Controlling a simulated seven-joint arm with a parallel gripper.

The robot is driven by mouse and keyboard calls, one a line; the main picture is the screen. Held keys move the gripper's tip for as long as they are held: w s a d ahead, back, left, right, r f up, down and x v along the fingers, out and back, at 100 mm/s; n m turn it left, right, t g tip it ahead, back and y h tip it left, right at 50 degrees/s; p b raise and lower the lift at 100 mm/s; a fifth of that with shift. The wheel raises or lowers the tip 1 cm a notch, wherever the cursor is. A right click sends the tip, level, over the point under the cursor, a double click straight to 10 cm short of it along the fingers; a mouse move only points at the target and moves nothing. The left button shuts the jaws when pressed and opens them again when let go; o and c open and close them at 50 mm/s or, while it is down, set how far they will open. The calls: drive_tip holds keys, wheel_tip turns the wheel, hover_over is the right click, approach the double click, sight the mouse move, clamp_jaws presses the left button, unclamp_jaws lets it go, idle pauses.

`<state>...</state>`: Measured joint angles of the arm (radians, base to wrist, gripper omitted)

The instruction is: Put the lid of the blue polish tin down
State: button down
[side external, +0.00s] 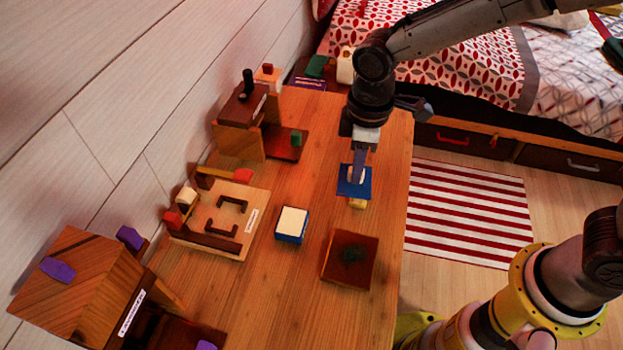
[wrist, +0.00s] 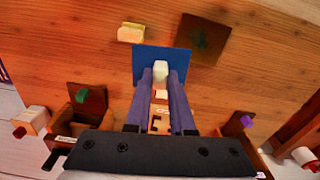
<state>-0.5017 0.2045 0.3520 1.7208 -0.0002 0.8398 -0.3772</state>
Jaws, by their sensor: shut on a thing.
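The lid (side external: 345,188) is a flat blue square with a pale knob. My gripper (side external: 358,168) is shut on the knob, and the lid hangs below the fingers, roughly level, near the table's right side. In the wrist view the lid (wrist: 145,60) lies across the fingertips (wrist: 161,76). Its height above the table is hard to tell. The blue tin (side external: 290,238) stands open on the table, left of and nearer than the lid, with a cream surface inside. In the wrist view the tin is mostly hidden behind the lid and fingers.
A yellow block (side external: 357,204) sits beside the lid. A brown square with a dark smudge (side external: 335,270) lies nearer. Wooden stands (side external: 240,110), a pale tray (side external: 255,205) and a wooden box (side external: 75,285) line the wall side. Bare table (side external: 315,150) lies left of the lid.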

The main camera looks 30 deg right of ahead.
drive_tip(key=shift+m, duration=0.5)
drive_tip(key=w+f, duration=0.3)
drive_tip(key=w, duration=0.2)
drive_tip(key=w+a+f, duration=0.1)
drive_tip(key=w+f, duration=0.6)
drive_tip(key=w, duration=0.2)
drive_tip(key=shift+w+a+f, duration=0.2)
drive_tip(key=shift+w+a, duration=0.05)
drive_tip(key=shift+w, duration=0.05)
drive_tip(key=shift+w+a+f, duration=0.15)
drive_tip(key=shift+w+f, duration=0.25)
drive_tip(key=shift+f, duration=1.65)
drive_tip(key=shift+f, duration=0.15)
drive_tip(key=c, duration=0.8)
unclamp_jaws()
